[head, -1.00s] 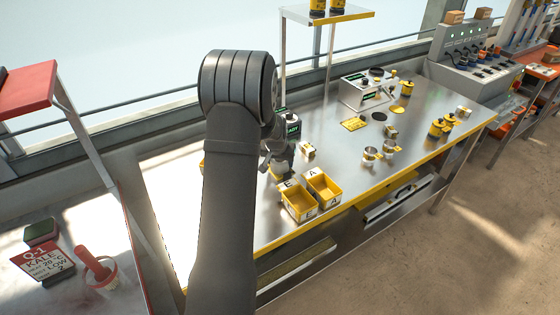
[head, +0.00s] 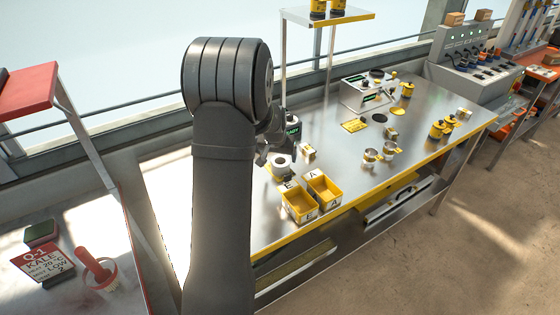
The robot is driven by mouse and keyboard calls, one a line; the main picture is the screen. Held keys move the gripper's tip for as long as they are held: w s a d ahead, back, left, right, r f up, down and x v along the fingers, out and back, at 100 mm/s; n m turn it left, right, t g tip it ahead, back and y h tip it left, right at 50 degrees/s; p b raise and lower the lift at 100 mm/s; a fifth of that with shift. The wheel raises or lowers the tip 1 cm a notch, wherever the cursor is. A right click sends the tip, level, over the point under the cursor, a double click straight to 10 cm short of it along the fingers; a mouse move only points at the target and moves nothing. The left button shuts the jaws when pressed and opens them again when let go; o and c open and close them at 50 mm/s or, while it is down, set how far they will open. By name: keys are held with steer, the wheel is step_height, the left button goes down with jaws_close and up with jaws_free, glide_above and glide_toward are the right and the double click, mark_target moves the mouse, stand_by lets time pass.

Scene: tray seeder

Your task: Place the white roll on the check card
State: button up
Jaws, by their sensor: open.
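The white roll (head: 282,169) stands on the steel bench near its left part, just behind the yellow bins; its round end with a dark centre faces up. What lies directly under it is too small to tell. My gripper (head: 273,158) is open, beside and just above the roll on its left, and partly hidden by my arm. No gap between gripper and roll can be made out clearly. A flat yellow card with dark marks (head: 354,125), which looks like the check card, lies farther right on the bench.
Two yellow bins (head: 300,218) stand at the bench's front edge. A small yellow-and-white block (head: 308,151) is right of the roll. Metal cups (head: 371,155), yellow-topped jars (head: 437,129) and a grey device (head: 366,92) stand farther right. Bare steel lies between bins and cups.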

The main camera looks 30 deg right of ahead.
mark_target(280, 161)
steer(key=v, duration=0.6)
steer(key=shift+r, duration=0.25)
steer(key=shift+s+a+f, duration=0.1)
steer(key=x, duration=1.2)
steer(key=shift+f, duration=0.15)
steer(key=shift+r, duration=0.2)
